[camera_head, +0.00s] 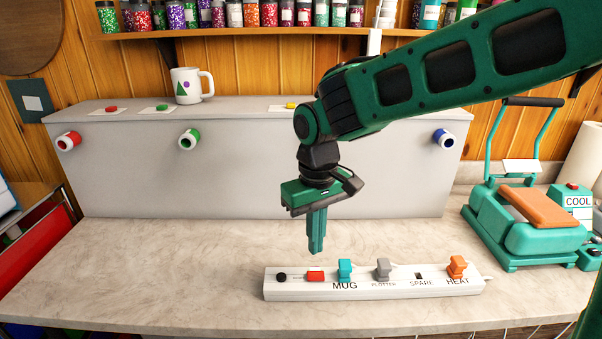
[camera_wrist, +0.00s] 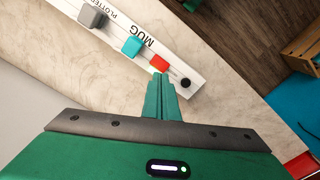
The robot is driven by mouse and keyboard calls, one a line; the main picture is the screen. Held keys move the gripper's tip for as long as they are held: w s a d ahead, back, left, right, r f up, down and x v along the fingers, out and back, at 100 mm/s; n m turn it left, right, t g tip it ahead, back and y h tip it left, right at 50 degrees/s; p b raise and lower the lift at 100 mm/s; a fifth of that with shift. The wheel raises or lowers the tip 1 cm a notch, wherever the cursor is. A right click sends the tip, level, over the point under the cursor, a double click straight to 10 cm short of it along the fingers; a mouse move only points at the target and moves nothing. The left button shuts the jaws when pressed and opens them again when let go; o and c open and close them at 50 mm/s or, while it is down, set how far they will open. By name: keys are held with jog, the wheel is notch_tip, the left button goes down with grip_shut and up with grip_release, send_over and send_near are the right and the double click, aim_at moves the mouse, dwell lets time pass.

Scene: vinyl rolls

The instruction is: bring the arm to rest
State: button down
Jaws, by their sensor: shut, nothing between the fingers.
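My gripper (camera_head: 316,250) is shut and empty, with green fingers pointing down. In the head view it hangs above the worktop, just behind the left part of the white power strip (camera_head: 372,291), apart from it. In the wrist view the closed fingers (camera_wrist: 160,80) overlap the strip's edge near the red switch (camera_wrist: 159,63). My arm reaches in from the upper right.
The power strip carries teal, grey and orange plugs. A grey box (camera_head: 240,165) with red, green and blue rolls stands behind, a mug (camera_head: 187,87) on top. A teal heat press (camera_head: 520,215) stands right. The worktop (camera_head: 160,275) at left is clear.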

jog(key=s+d+m, duration=0.3)
jog(key=s+d, duration=0.1)
jog(key=d, duration=0.6)
jog(key=s+d+r+m, duration=0.1)
jog(key=s+d+m, duration=0.15)
jog(key=d, duration=0.75)
jog(key=s+d+m, duration=0.3)
jog(key=s+d, duration=0.1)
jog(key=d, duration=0.6)
jog(key=s+d+f+m, duration=0.1)
jog(key=s+d+m, duration=0.2)
jog(key=s, duration=0.7)
jog(key=d, duration=0.2)
jog(key=shift+s+d+f, duration=0.2)
jog(key=shift+d+f, duration=0.15)
jog(key=w+a+r+m, duration=0.3)
jog(key=w+a, duration=0.4)
jog(key=w, duration=0.1)
jog(key=w+a+r+m, duration=0.3)
jog(key=w+a+m, duration=0.1)
jog(key=w+a, duration=0.35)
jog(key=w+a+r+m, duration=0.1)
jog(key=w+a+m, duration=0.1)
jog(key=a, duration=0.9)
jog(key=w+a+m, duration=0.3)
jog(key=a, duration=0.8)
jog(key=shift+r, duration=0.4)
